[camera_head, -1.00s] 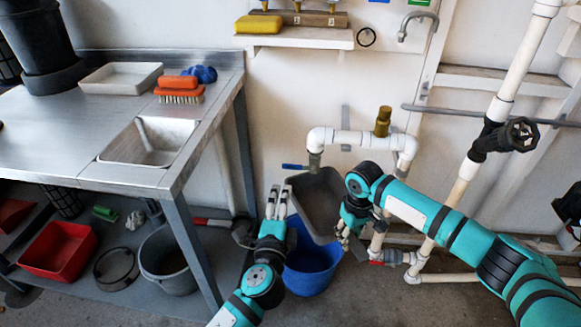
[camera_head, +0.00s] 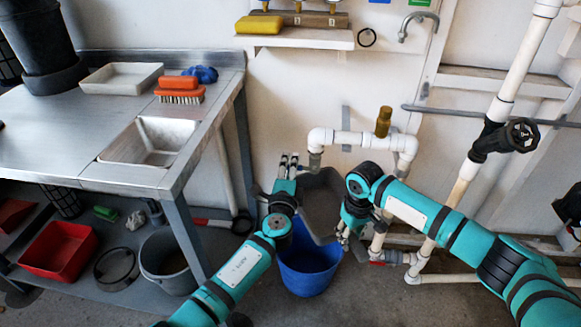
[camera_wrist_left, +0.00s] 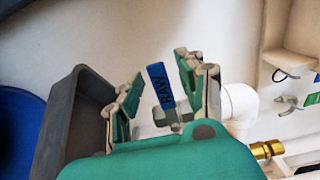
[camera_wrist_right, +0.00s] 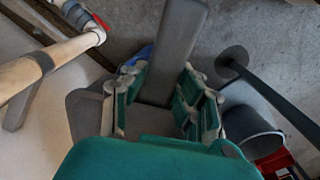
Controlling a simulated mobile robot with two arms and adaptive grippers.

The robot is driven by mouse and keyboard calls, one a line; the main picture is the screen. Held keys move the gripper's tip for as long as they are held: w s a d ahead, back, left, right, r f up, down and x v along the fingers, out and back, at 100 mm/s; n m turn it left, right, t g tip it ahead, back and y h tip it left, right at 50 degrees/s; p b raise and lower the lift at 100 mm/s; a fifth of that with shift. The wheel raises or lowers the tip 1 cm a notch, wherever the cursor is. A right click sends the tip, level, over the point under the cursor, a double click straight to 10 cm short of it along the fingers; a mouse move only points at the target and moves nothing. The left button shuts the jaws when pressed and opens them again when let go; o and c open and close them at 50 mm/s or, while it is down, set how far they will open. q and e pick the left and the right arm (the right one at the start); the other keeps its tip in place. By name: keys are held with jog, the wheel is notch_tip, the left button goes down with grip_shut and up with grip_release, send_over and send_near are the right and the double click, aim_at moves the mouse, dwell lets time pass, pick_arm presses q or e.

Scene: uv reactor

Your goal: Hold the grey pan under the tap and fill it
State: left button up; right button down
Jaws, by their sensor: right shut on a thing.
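The grey pan (camera_head: 322,195) hangs over the blue bucket, under the grey spout (camera_head: 315,162) of the white pipe tap. My right gripper (camera_head: 350,235) is shut on the pan's edge; the right wrist view shows the pan's grey wall (camera_wrist_right: 178,45) between its fingers (camera_wrist_right: 160,95). My left gripper (camera_head: 288,160) is at the tap, left of the spout. In the left wrist view its fingers (camera_wrist_left: 160,85) are spread on either side of the blue tap lever (camera_wrist_left: 158,80) marked RAW. The head view hides the lever. I see no water; the pan's inside is partly hidden.
The blue bucket (camera_head: 308,265) stands on the floor below the pan. The steel sink bench (camera_head: 60,150) is at left, with a red tub (camera_head: 60,250) and grey bucket (camera_head: 165,260) beneath. White pipes with a black valve (camera_head: 500,138) stand at right.

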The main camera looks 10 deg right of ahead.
pick_arm(q)
grip_shut()
dwell(0.3)
jog(key=shift+w+d+f, duration=0.1)
jog(key=shift+d+f, duration=0.05)
jog(key=shift+f, duration=0.15)
dwell(0.3)
